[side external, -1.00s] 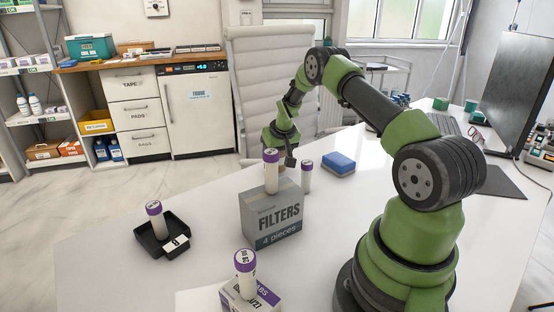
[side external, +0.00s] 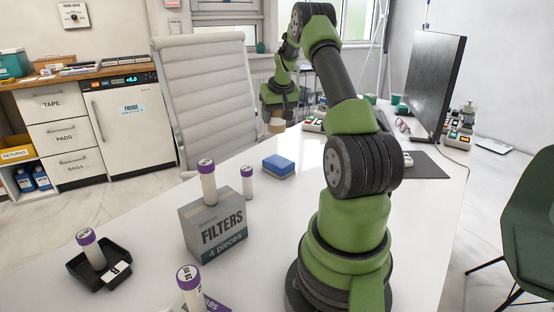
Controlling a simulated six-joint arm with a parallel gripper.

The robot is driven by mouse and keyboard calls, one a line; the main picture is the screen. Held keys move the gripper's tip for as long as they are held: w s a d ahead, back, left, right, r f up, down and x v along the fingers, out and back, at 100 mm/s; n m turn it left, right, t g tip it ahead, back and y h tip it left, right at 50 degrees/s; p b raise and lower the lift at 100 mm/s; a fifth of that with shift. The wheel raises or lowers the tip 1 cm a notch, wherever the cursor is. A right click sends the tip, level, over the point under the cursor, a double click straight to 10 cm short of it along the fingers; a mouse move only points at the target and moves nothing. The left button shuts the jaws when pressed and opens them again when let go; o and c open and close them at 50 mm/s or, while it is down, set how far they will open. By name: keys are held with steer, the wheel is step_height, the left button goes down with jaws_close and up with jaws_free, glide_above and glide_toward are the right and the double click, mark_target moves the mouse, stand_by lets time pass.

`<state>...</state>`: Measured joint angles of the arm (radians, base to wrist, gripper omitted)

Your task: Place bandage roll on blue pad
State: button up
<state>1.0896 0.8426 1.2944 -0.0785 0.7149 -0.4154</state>
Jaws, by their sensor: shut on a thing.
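My gripper (side external: 278,110) is beyond the blue pad and higher in the picture, at the far side of the white table. It is shut on a small tan roll, which looks like the bandage roll (side external: 277,126). The fingers hide the upper part of the roll, and I cannot tell how high it is above the table. The blue pad (side external: 278,164) is a small block with a blue top lying flat on the table. Nothing lies on its top.
A grey filters box (side external: 216,226) with a purple-capped tube (side external: 207,182) on top stands at front left. Another tube (side external: 247,184) stands between box and pad. A black tray (side external: 97,266) holds a tube. A monitor (side external: 435,82) stands at right.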

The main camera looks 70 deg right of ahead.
steer(key=f, duration=0.9)
steer(key=shift+s+d+f, duration=0.15)
steer(key=shift+s+f, duration=0.1)
steer(key=shift+f, duration=0.1)
steer(key=o, duration=0.9)
steer(key=shift+f, duration=0.15)
